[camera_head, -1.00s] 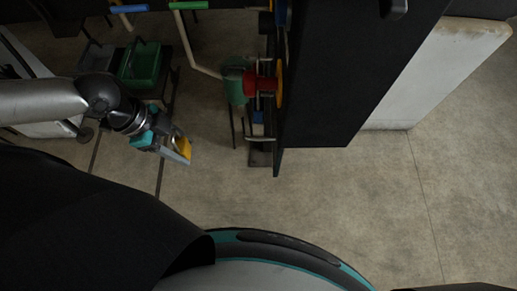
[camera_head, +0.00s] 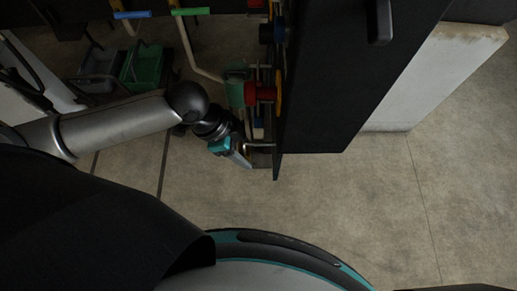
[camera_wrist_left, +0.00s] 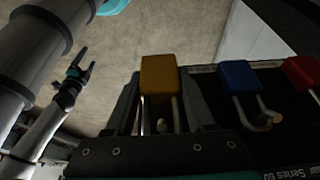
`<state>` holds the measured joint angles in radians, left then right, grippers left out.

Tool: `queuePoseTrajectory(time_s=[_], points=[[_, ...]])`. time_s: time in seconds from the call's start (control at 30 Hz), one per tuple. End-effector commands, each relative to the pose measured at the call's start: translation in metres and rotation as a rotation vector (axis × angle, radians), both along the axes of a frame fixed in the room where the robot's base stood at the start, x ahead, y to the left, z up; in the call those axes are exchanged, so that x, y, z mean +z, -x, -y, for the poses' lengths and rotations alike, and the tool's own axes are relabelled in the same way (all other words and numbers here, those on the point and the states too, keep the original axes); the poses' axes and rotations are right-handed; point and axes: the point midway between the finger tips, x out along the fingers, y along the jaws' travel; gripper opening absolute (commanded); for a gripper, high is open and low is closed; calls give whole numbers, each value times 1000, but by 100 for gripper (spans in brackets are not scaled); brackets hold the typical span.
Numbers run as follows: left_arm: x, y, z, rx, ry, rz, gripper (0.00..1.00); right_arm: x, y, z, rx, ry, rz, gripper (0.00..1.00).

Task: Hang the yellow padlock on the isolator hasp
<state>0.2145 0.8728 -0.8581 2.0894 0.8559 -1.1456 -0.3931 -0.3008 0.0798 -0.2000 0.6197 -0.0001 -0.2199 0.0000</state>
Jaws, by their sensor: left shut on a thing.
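My left gripper (camera_head: 238,158) is shut on the yellow padlock (camera_wrist_left: 159,75), whose body sits at the fingertips in the left wrist view, shackle towards the camera. A pale rounded peg end (camera_wrist_left: 162,127) shows between the shackle legs; I cannot tell whether the shackle is around it. In the head view the gripper is beside the dark panel's lower left edge and the padlock is hidden. I cannot pick out the isolator hasp with certainty. My right gripper (camera_wrist_left: 80,69) appears open and empty, far off in the left wrist view.
A blue padlock (camera_wrist_left: 240,77) and a red padlock (camera_wrist_left: 301,73) hang right of the yellow one along a dark lettered panel (camera_wrist_left: 280,145). Open floor (camera_head: 330,200) lies below.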

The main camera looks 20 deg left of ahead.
Motion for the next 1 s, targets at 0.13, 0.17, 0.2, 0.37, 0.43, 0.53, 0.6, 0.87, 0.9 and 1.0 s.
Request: queuePoseTrajectory(time_s=[0.13, 0.17, 0.2, 0.37, 0.43, 0.53, 0.6, 0.87, 0.9, 1.0], points=[[2, -5, 19, -2, 6, 2, 0, 4, 0, 0, 0, 0, 0, 85], [2, -7, 23, -2, 7, 3, 0, 5, 0, 0, 0, 0, 0, 85], [2, -8, 29, -1, 6, 1, 0, 6, 0, 0, 0, 0, 0, 85], [-5, -8, 32, 0, 0, -2, 0, 18, 0, 0, 0, -1, 0, 85], [-8, -9, 32, 0, 1, 0, 0, 19, 0, 0, 0, 0, 0, 85], [-10, -9, 31, -1, 1, 2, 0, 19, 0, 0, 0, 0, 0, 85], [-11, -9, 31, -1, 1, 2, 0, 18, 0, 0, 0, 0, 0, 85], [-14, -9, 31, -1, 0, 0, 57, 17, 0, 0, 0, 0, 0, 85], [-14, -9, 31, -1, 0, 0, 61, 17, 0, 0, 0, 0, 1, 85], [-14, -9, 31, -1, 0, 0, 73, 17, 0, 0, 0, 0, 1, 85]])
